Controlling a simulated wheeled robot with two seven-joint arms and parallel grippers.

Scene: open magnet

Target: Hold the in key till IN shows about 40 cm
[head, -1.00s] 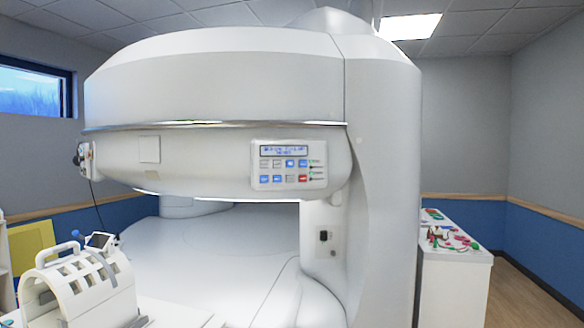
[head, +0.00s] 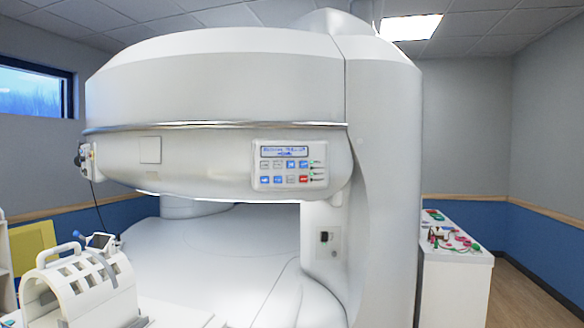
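The key panel (head: 290,165) is on the front of the white open magnet (head: 215,85), right of its middle. It has a small blue-lit display (head: 290,151) with text too small to read. Below the display are two rows of grey, blue and red keys (head: 284,172); their labels cannot be read, so I cannot tell which is the in key. Small green marks show at the panel's right side. The white patient table (head: 175,312) shows at the bottom. Neither of my grippers is in view.
A white slatted coil (head: 75,290) with a handle stands on the table at lower left. A white cabinet (head: 455,275) with coloured items on top stands right of the magnet. A yellow panel (head: 32,240) is at the far left. Floor shows at lower right.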

